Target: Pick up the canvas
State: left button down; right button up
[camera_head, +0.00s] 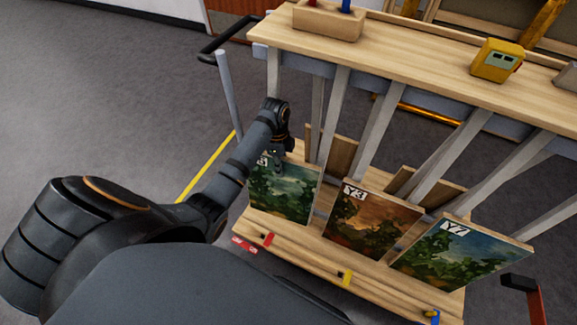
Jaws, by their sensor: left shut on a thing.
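Three painted canvases stand in a row on the lower wooden shelf of a cart. The left canvas (285,193) is green and dark, and its label is partly hidden by my gripper. The middle canvas (372,222) is brown and orange with the label "Y3". The right canvas (462,258) is blue and green with a label that looks like "Y2". My left gripper (277,160) is at the top edge of the left canvas and is shut on it. The canvas stands tilted, low at the shelf; I cannot tell whether its bottom touches. My right gripper is not in view.
The cart's wooden top (400,55) is above, with a yellow device (496,61) and a wooden block (327,20) on it. Grey slats (333,115) rise behind the canvases. Red, yellow and blue clips line the shelf's front edge. Grey floor (100,100) at left is clear.

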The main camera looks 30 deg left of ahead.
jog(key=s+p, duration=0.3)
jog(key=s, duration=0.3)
pick_arm(q)
jog(key=s+a+r+p, duration=0.4)
jog(key=s+r+p, duration=0.4)
jog(key=s+r, duration=0.2)
jog(key=shift+s+a+r, duration=0.25)
jog(key=shift+s+r, duration=0.15)
jog(key=shift+s, duration=0.5)
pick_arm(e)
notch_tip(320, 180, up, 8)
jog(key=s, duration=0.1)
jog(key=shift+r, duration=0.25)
pick_arm(q)
jog(key=s+d+p, duration=0.3)
jog(key=s+p, duration=0.7)
jog(key=s, duration=0.7)
jog(key=shift+s+p, duration=0.3)
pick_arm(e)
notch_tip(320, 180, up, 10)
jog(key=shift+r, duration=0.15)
pick_arm(q)
jog(key=shift+w+d, duration=0.1)
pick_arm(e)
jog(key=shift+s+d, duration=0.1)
